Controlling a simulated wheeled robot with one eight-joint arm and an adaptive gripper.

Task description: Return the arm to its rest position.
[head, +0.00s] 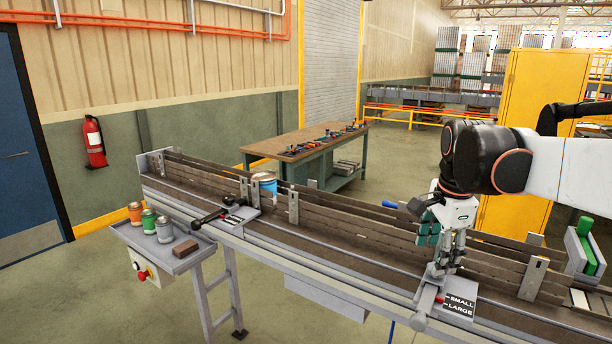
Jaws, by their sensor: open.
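I cannot tell whether the fingers touch that fitting. My arm reaches in from the right edge, above the conveyor.
A blue-banded can (265,181) is by the conveyor's far side. A black-handled lever (207,217) sits on the near rail. A side tray (170,262) holds cans and a brown block. A workbench (258,149) and yellow cabinet (541,100) stand behind.

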